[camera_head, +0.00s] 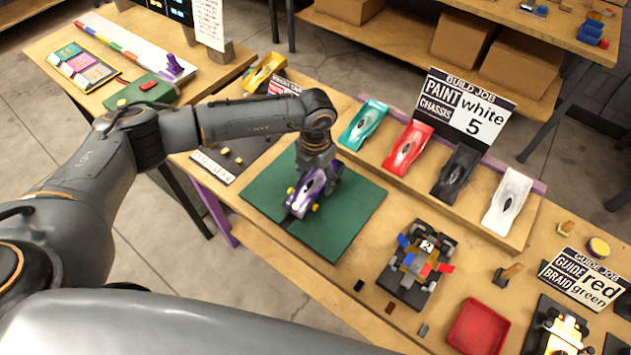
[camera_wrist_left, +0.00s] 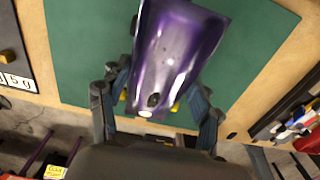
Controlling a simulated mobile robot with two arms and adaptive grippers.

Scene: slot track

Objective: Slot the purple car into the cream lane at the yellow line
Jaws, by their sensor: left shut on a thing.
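The purple car (camera_head: 304,203) is over the green mat (camera_head: 352,222) in the middle of the head view, with yellow showing at its wheels. My left gripper (camera_head: 318,172) reaches down onto the car from above and is shut on it. In the left wrist view the purple car (camera_wrist_left: 178,50) lies between the two fingers of my left gripper (camera_wrist_left: 158,105), with the green mat (camera_wrist_left: 85,45) behind it. I cannot tell whether the car touches the mat. I cannot make out a cream lane or a yellow line with certainty. My right gripper is not in view.
Teal (camera_head: 362,124), red (camera_head: 408,147), black (camera_head: 456,171) and white (camera_head: 508,200) car bodies stand on a raised shelf behind the mat. A chassis (camera_head: 417,264) and a red tray (camera_head: 478,327) lie to the right. A whitish strip with coloured blocks (camera_head: 135,45) lies on the back-left table.

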